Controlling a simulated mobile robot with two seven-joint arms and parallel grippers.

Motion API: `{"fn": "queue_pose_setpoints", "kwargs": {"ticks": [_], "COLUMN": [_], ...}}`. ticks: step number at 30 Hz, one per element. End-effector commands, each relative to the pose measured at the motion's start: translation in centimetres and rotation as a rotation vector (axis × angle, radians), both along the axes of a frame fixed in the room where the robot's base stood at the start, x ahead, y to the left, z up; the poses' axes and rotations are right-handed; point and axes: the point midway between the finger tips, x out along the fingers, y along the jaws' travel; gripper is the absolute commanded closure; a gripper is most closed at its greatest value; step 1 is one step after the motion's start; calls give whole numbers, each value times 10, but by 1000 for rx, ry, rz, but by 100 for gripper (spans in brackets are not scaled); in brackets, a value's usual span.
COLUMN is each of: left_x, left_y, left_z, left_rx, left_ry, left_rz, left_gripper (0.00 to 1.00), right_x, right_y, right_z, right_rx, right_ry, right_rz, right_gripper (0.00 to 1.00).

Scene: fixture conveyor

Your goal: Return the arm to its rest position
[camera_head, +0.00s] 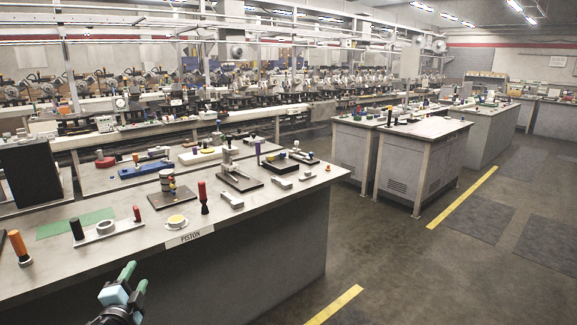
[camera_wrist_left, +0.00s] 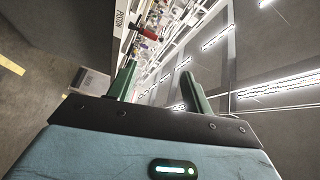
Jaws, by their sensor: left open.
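My left gripper (camera_head: 135,277) is low in the head view, in front of the near edge of the workbench (camera_head: 262,222). Its two green fingers are apart and nothing shows between them. In the left wrist view the same gripper (camera_wrist_left: 158,70) points past the bench edge toward the room and ceiling lights, with its fingers spread and empty. It touches nothing that I can see. My right arm and gripper are in neither view.
On the bench are a red-handled tool (camera_head: 203,197), a yellow-topped round part (camera_head: 177,221), a green mat (camera_head: 76,223) and an orange-handled tool (camera_head: 17,246). A "PISTON" label (camera_head: 190,236) marks its front edge. The floor (camera_head: 420,275) to the right is clear.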

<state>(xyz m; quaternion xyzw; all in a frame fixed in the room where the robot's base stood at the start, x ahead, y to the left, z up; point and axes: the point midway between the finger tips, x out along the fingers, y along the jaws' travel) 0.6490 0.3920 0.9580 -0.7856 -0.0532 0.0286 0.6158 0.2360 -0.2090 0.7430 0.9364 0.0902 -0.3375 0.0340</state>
Motion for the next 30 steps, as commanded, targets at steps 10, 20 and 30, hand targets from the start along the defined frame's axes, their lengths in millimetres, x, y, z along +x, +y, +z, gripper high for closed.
{"fn": "queue_pose_setpoints", "kwargs": {"ticks": [10,20,30], "left_x": [-3,-25,-123], "left_y": [5,-16,-70], "left_z": [-32,-76,-168], "left_rx": [-678,-994,-1036], "left_ry": [75,171,333], "left_rz": [69,98,102], "left_gripper": [50,50,50], "right_x": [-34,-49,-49], "right_y": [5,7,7], "right_z": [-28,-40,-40], "right_rx": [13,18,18], "right_ry": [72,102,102], "right_rz": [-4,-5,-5], "right_gripper": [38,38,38]}}
